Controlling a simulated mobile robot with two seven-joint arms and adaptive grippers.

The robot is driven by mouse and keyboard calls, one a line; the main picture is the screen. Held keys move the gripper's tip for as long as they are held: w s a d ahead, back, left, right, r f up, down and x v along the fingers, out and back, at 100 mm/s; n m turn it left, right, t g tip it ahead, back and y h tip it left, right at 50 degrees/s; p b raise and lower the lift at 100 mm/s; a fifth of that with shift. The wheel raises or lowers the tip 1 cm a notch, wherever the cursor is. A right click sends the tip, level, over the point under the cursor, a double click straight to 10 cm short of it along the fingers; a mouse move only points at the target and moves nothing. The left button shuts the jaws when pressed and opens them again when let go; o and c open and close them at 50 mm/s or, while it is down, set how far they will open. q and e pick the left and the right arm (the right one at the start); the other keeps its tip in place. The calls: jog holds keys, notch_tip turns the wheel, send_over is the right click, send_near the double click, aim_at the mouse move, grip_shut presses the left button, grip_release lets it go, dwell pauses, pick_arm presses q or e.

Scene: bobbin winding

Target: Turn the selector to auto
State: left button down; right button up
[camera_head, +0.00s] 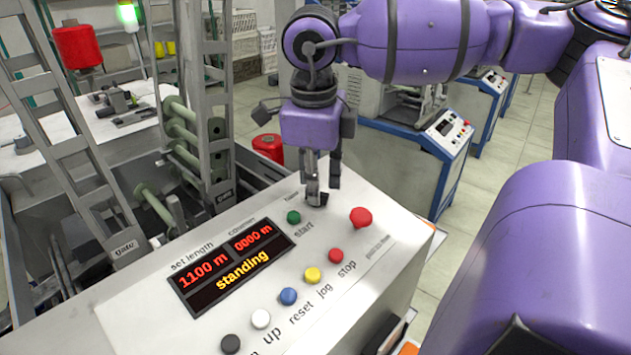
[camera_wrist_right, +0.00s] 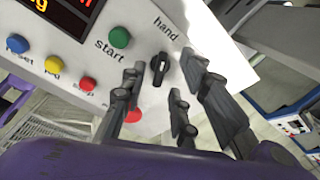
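The selector is a small black knob (camera_wrist_right: 159,67) on the pale panel, beside the word "hand" in the right wrist view. Its grip bar stands roughly upright in that picture; I see no "auto" label. My right gripper (camera_wrist_right: 160,80) is open, with its dark fingers on either side of the knob and a gap to it. In the head view my right gripper (camera_head: 322,186) points down over the panel's far edge and largely hides the selector. My left gripper is not in view.
The panel (camera_head: 150,330) carries a green start button (camera_head: 293,217), a red mushroom button (camera_head: 360,218), a row of coloured buttons and a display (camera_head: 232,268) reading "standing". Metal gate frames stand at left. Another blue-edged machine (camera_head: 440,150) stands behind.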

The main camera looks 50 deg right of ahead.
jog(key=shift+f, duration=0.4)
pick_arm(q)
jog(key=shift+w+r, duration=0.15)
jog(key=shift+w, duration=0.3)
pick_arm(e)
jog(key=shift+f, duration=0.15)
grip_shut()
